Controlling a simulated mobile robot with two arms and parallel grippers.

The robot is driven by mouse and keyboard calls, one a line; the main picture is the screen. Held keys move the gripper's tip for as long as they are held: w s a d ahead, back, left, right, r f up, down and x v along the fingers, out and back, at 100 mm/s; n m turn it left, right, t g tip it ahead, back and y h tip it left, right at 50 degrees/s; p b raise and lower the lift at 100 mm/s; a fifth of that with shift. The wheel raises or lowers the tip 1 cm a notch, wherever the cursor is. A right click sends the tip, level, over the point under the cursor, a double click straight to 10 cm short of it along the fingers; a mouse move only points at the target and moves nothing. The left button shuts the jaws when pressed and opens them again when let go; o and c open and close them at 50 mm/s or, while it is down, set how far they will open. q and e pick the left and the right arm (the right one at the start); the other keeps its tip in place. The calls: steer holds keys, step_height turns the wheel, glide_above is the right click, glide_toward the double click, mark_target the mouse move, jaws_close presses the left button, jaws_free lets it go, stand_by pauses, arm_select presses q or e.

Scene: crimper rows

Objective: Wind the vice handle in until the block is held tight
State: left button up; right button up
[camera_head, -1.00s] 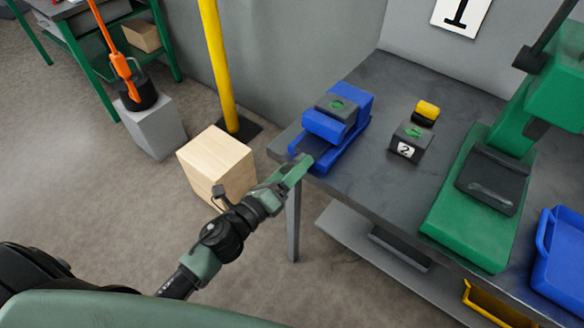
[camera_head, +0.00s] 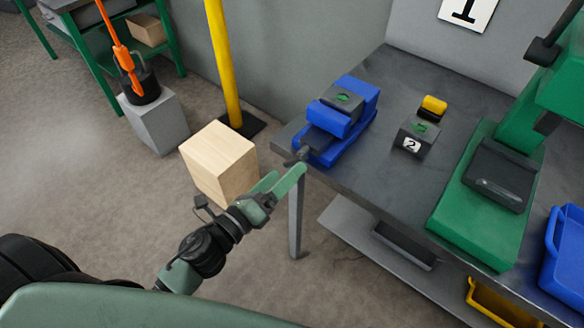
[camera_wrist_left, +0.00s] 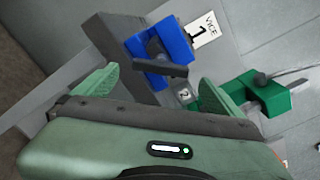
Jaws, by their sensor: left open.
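The blue vice (camera_head: 325,146) is at the left corner of the grey bench, and it also shows in the left wrist view (camera_wrist_left: 172,42). A dark block (camera_head: 343,97) with a green mark sits between its jaws; I cannot tell how tightly. The dark vice handle (camera_head: 298,157) is at the vice's near end and shows as a bar in the left wrist view (camera_wrist_left: 165,69). My left gripper (camera_head: 284,175) is open and empty, just short of the handle. In the left wrist view the bar lies between and beyond its fingers (camera_wrist_left: 158,86). My right gripper is not in view.
On the bench (camera_head: 385,82) are a dark block marked 2 (camera_head: 416,136), a yellow-topped item (camera_head: 434,105) and a green press (camera_head: 475,215). A blue bin (camera_head: 565,260) is at right. A wooden block (camera_head: 219,164) and yellow post (camera_head: 221,60) stand left of the bench.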

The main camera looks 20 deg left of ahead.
arm_select(q)
steer(key=v, duration=0.2)
steer(key=shift+s, duration=0.25)
stand_by(0.3)
steer(key=s+a+f+n+g+y, duration=0.25)
steer(key=f+n, duration=0.25)
steer(key=f, duration=0.7)
steer(key=s+a+f+n+g+y, duration=0.1)
steer(key=s+a+f+n+g, duration=0.3)
steer(key=f, duration=0.8)
steer(key=s+a+f+n+g+y, duration=0.1)
steer(key=s+f+n+y, duration=0.1)
steer(key=f+n, duration=0.7)
steer(key=s+f+n+g, duration=0.4)
steer(key=s+f, duration=0.6)
steer(key=s, duration=0.3)
steer(key=s+d+f+n+g, duration=0.1)
steer(key=s+f+n+g, duration=0.3)
steer(key=s+f, duration=0.7)
steer(key=s+n, duration=0.1)
steer(key=s, duration=0.1)
steer(key=shift+s+d+n+y, duration=0.2)
steer(key=shift+s+n+y, duration=0.05)
steer(key=shift+n+y, duration=0.1)
steer(key=shift+g, duration=0.25)
